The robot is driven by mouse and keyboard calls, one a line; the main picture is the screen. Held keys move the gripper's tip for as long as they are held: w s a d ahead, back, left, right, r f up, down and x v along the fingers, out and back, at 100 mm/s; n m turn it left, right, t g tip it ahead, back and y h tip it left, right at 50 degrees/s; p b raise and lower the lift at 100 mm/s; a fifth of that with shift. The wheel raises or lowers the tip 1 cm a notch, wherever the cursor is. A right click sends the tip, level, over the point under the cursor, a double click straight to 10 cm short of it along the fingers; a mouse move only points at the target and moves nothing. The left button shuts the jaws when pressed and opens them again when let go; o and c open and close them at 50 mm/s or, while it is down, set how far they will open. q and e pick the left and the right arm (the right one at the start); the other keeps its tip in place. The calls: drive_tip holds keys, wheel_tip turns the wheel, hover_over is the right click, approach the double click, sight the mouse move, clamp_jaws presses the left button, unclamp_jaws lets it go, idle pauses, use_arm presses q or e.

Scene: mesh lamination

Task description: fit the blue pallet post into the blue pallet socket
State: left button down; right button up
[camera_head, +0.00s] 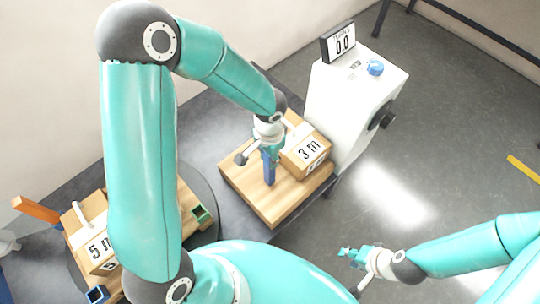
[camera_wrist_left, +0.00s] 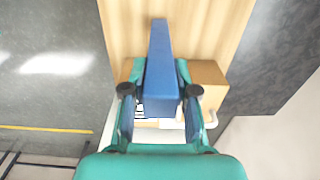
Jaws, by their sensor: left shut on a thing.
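The blue post (camera_head: 269,172) is upright between the fingers of my left gripper (camera_head: 271,150), over a wooden pallet (camera_head: 262,203) in the head view. In the left wrist view the post (camera_wrist_left: 161,65) runs between both fingers of the left gripper (camera_wrist_left: 160,92), which is shut on it. I cannot tell whether its lower end touches the wood. The blue socket (camera_head: 97,294) is a small square frame at the lower left, far from the post and partly cut by the picture edge. My right gripper (camera_head: 350,252) hangs over the floor, away from everything; its jaws are too small to read.
A box marked 3 m (camera_head: 308,151) stands on the pallet beside the post. A white machine (camera_head: 347,98) is behind it. At left are a 5 m box (camera_head: 98,250), a green socket (camera_head: 201,215) and an orange post (camera_head: 36,209). My left arm hides part of that side.

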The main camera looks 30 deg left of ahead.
use_arm(q)
drive_tip(key=c, duration=1.3)
unclamp_jaws()
drive_tip(key=shift+f, duration=0.15)
drive_tip(key=shift+c, duration=0.2)
drive_tip(key=o, duration=0.4)
drive_tip(key=shift+o, duration=0.2)
drive_tip(key=shift+r, duration=0.2)
